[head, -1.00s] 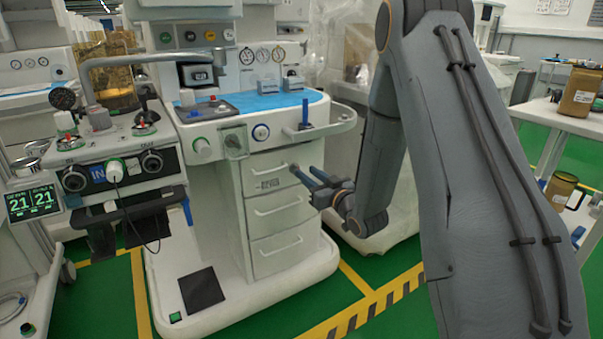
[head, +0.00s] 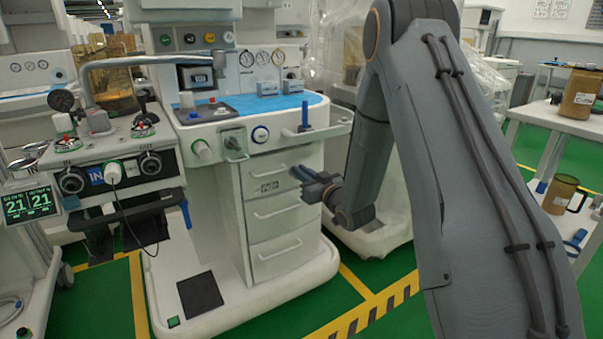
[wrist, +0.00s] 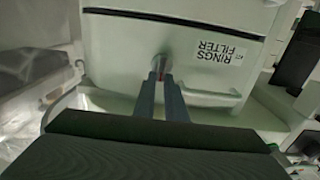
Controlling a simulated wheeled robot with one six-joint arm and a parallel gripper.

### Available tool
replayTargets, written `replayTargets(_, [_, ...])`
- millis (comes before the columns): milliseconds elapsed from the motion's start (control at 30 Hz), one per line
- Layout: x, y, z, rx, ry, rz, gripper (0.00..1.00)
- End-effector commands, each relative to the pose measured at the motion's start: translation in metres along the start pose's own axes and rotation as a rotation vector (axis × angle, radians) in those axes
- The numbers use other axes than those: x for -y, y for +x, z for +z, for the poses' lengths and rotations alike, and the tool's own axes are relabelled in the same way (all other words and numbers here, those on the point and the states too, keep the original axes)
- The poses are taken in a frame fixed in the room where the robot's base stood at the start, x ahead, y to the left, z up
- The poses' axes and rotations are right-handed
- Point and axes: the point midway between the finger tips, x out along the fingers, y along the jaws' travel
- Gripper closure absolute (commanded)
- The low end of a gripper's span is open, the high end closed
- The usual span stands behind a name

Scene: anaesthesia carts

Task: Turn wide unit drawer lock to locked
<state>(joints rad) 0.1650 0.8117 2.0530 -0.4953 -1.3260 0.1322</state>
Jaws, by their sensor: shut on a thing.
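The wide white drawer unit (head: 286,231) stands under the blue-topped work surface, with three drawers shut. My gripper (head: 298,172) reaches in from the right to the upper right corner of the top drawer. In the wrist view my gripper (wrist: 161,78) points at the top drawer front (wrist: 120,50), its two dark fingers close together. A small round grey lock (wrist: 158,63) shows at the fingertips, with a bit of red between them. The fingers are shut on this lock and hide part of it. I cannot tell which way it is turned.
The top drawer has a label (wrist: 222,51) and a bar handle (wrist: 215,96). A blue-handled post (head: 305,115) stands above on the right side rail. A wrapped machine (head: 375,215) is close behind my arm. Green floor is clear in front.

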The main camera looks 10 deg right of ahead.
Motion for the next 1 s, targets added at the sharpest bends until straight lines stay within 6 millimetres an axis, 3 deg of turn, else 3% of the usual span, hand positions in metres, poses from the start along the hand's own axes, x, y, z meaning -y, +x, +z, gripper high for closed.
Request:
replayTargets(367, [-0.002,-0.001,-0.001,0.001,0.112,0.0,1.0])
replayTargets(1000, [-0.011,-0.001,0.003,0.001,0.688,0.0,1.0])
